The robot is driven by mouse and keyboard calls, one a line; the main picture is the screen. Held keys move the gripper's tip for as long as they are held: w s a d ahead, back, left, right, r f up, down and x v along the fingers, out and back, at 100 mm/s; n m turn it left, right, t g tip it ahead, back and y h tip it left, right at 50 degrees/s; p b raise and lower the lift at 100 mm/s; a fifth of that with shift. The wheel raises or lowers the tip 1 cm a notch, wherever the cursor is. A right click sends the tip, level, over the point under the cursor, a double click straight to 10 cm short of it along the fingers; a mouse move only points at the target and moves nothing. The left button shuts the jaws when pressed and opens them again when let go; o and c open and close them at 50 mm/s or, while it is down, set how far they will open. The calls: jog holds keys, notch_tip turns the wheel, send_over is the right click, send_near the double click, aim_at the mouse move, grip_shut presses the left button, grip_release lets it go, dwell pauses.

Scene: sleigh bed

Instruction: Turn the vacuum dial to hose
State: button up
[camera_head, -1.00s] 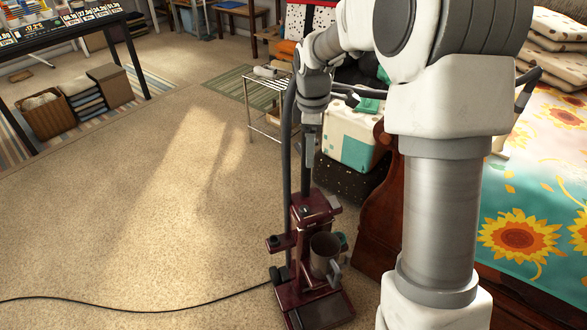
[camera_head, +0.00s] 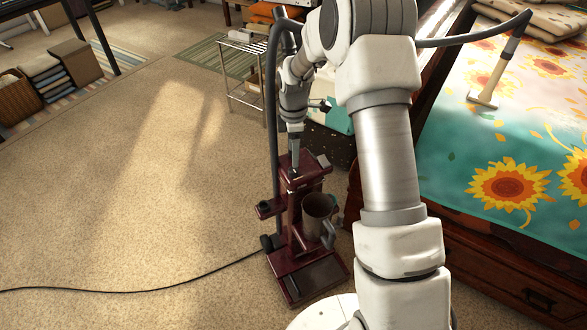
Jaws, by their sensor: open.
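A dark red upright vacuum (camera_head: 312,278) stands on the carpet near the middle of the head view, with a grey cup-like canister (camera_head: 318,212) on its front. I cannot make out the dial for certain. My gripper (camera_head: 295,163) points down at the top of the vacuum's red body. Its fingertips are small and partly lost against the vacuum, so contact is unclear; it is open. A grey hose (camera_head: 272,130) rises along the vacuum's left side. Another hose stretch passes behind my arm to a beige nozzle (camera_head: 488,88) lying on the bed.
The bed (camera_head: 470,155) with a sunflower cover fills the right side, with a wooden frame below. A wire rack (camera_head: 246,65) and a dark spotted box (camera_head: 330,146) stand behind the vacuum. A black cord (camera_head: 130,289) crosses the carpet. Open carpet lies to the left.

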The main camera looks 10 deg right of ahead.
aim_at(293, 172)
notch_tip(293, 172, down, 6)
jog(key=shift+f+b, duration=0.2)
jog(key=shift+b, duration=0.4)
jog(key=shift+c, duration=0.2)
grip_shut()
